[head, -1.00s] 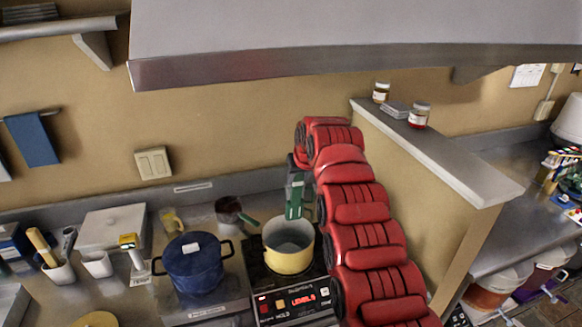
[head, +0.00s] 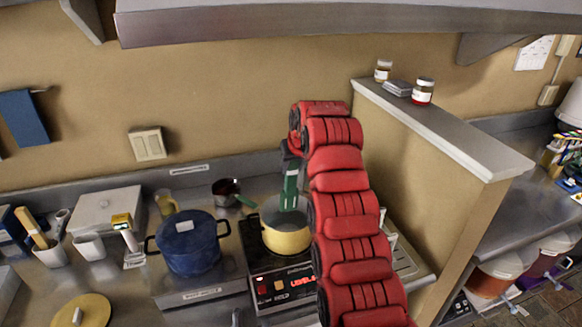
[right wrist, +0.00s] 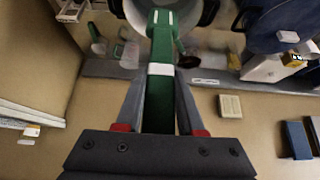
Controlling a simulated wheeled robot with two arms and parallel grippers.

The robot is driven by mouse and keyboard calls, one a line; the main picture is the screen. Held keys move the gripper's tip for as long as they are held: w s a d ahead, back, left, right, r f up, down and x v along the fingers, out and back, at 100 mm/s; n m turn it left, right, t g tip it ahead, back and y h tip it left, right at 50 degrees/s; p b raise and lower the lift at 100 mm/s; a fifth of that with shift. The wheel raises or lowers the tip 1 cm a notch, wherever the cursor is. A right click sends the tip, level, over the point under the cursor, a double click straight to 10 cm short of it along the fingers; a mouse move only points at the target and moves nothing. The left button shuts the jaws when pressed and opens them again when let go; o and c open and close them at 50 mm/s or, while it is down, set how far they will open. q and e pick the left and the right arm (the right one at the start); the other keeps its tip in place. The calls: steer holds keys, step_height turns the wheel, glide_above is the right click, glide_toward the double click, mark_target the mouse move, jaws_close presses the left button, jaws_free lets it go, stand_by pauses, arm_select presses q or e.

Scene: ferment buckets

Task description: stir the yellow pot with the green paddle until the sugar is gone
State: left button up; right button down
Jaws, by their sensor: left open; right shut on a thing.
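The yellow pot (head: 286,241) stands on the hot plate, left of my right arm. My right gripper (head: 290,163) is above the pot and shut on the green paddle (head: 289,190), which hangs nearly upright. The paddle's lower end appears to be inside the pot's opening. In the right wrist view the paddle (right wrist: 160,50) runs from between the fingers (right wrist: 160,85) toward the pot (right wrist: 136,12). The pot's contents are mostly hidden, and I cannot make out any sugar. My left gripper is not seen clearly in either view.
The hot plate (head: 262,290) has a lit red display. A blue lidded pot (head: 188,245) stands left of it, and a small dark saucepan (head: 226,190) behind. A partition wall (head: 420,160) rises to the right. A range hood (head: 350,20) hangs above.

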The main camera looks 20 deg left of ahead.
mark_target(291, 192)
steer(key=f+b, duration=0.1)
steer(key=f, duration=0.2)
steer(key=w+f, duration=0.1)
steer(key=f, duration=0.2)
steer(key=a+f+b, duration=0.1)
steer(key=f, duration=0.2)
steer(key=shift+w+f+b, duration=0.15)
steer(key=shift+w+b, duration=0.1)
steer(key=shift+b, duration=0.05)
steer(key=shift+w+a+f, duration=0.1)
steer(key=shift+w+f, duration=0.1)
steer(key=shift+f, duration=0.75)
